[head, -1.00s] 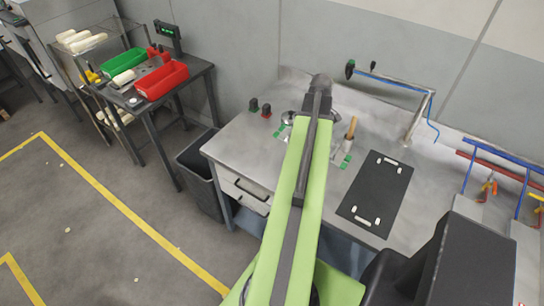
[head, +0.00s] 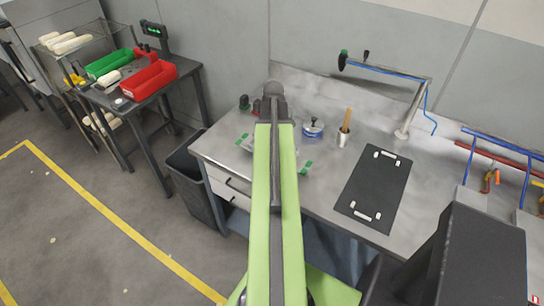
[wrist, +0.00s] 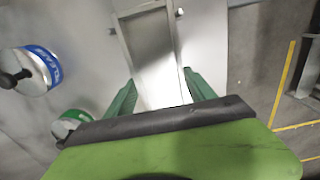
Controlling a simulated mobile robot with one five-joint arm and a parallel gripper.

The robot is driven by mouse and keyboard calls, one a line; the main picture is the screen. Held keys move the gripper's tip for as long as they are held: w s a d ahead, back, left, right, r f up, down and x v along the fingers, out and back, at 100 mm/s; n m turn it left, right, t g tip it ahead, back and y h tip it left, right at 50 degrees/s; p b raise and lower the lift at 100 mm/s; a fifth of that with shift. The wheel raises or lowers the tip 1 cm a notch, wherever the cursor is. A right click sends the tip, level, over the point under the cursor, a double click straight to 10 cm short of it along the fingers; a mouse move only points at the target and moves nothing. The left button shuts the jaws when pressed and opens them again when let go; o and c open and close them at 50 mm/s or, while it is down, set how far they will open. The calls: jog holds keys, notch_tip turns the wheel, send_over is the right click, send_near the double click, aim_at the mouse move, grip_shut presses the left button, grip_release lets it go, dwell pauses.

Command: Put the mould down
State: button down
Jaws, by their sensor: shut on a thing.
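My gripper (wrist: 160,92) has green fingers, shut on the mould (wrist: 152,45), a grey metal rectangular piece with a raised rim that shows between and beyond them in the wrist view. In the head view my own arm hides most of the gripper and mould. Green fingertips show on both sides of the arm, over the left part of the metal workbench (head: 330,188). I cannot tell how high the mould is above the bench top. A black mat (head: 374,195) with white marks at its ends lies bare to the right.
A blue-banded tin (head: 313,130) stands just behind the gripper; it also shows at left in the wrist view (wrist: 40,68). A metal cup with a wooden handle (head: 344,132) stands beside it. A bin (head: 190,180) stands left of the bench. Bare bench top lies before the mat.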

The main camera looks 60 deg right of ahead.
notch_tip(320, 180, down, 4)
jog(key=b, duration=0.3)
jog(key=shift+r, duration=0.3)
jog(key=shift+f, duration=0.2)
jog(key=shift+c, duration=1.6)
grip_release()
jog(key=shift+r, duration=0.1)
notch_tip(320, 180, up, 12)
jog(key=p, duration=1.2)
jog(key=shift+w+r, duration=0.1)
